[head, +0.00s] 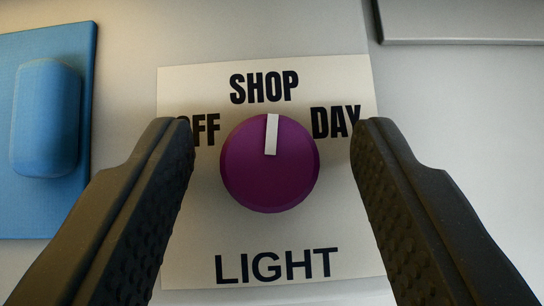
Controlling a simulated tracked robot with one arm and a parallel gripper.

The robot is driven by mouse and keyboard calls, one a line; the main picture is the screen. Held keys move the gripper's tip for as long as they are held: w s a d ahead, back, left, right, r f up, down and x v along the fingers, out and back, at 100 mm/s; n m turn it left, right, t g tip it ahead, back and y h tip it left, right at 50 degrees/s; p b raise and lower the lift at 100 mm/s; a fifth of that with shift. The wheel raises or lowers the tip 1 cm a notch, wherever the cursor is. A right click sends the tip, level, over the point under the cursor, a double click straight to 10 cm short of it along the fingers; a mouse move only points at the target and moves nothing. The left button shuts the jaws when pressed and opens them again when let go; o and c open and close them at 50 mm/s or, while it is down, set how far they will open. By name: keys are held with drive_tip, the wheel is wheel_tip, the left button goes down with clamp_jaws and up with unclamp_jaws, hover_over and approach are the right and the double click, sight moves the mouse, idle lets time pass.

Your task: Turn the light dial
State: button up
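The light dial is a round purple knob (269,180) with a white pointer mark (271,135), which points up at the word SHOP. It sits on a cream label plate (200,262) reading OFF at left, SHOP at top, DAY at right and LIGHT below. My gripper (273,135) is open, its two black textured fingers on the left and right of the knob with a visible gap on each side. The left fingertip covers part of the word OFF, and the right one touches the edge of DAY in the picture. Whether the fingertips reach the panel cannot be told.
A blue plate (60,210) with a raised blue rounded block (47,118) is at the left. A grey raised panel edge (460,22) is at the top right. The light grey panel surface (330,28) around the label is bare.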

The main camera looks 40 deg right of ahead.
drive_tip(key=c, duration=1)
drive_tip(key=shift+o, duration=0.3)
drive_tip(key=shift+d, duration=0.15)
drive_tip(key=shift+a+r+p, duration=0.15)
drive_tip(key=shift+a+p, duration=0.05)
drive_tip(key=shift+p, duration=0.6)
